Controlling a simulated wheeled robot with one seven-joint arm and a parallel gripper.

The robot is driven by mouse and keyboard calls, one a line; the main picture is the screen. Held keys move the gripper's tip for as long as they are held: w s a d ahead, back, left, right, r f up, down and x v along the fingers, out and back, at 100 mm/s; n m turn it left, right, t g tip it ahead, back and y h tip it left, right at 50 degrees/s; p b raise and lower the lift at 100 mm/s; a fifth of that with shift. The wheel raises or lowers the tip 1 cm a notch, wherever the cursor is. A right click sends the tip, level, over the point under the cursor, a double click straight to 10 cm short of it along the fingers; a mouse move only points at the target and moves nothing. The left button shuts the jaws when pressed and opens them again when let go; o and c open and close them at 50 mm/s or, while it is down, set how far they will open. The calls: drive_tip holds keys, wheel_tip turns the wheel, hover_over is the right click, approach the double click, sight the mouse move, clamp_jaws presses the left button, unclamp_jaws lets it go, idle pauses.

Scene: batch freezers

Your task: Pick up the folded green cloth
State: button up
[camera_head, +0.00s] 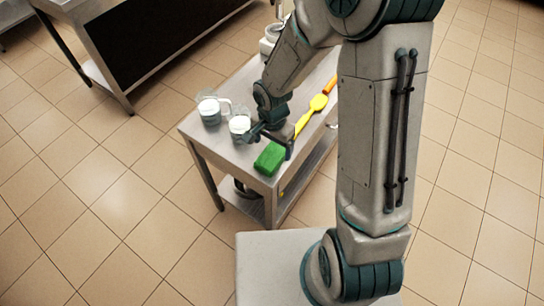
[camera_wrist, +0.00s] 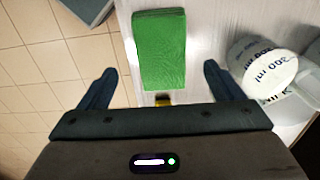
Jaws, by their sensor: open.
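The folded green cloth (camera_head: 270,158) lies on the near end of a metal table (camera_head: 228,147), close to its edge. In the wrist view the cloth (camera_wrist: 159,50) is a green rectangle at the top centre, ahead of my gripper and in line with the gap between the fingers. My gripper (camera_wrist: 158,85) is open and empty, with one finger on each side of that gap. In the head view my gripper (camera_head: 270,138) is over the table right by the cloth. I cannot tell its exact height above the cloth.
A white-filled measuring jug (camera_head: 239,126) stands close to the gripper; its lettering shows in the wrist view. Another jug (camera_head: 210,111) stands farther left. A yellow spatula (camera_head: 318,103) lies behind the cloth. A dark-fronted counter (camera_head: 140,45) stands at the back left. Tiled floor is clear at left.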

sight(272, 155)
drive_tip(key=shift+w+a+f+p, duration=0.1)
drive_tip(key=shift+f+p, duration=0.2)
drive_tip(key=shift+f, duration=2.1)
drive_tip(key=c, duration=1.1)
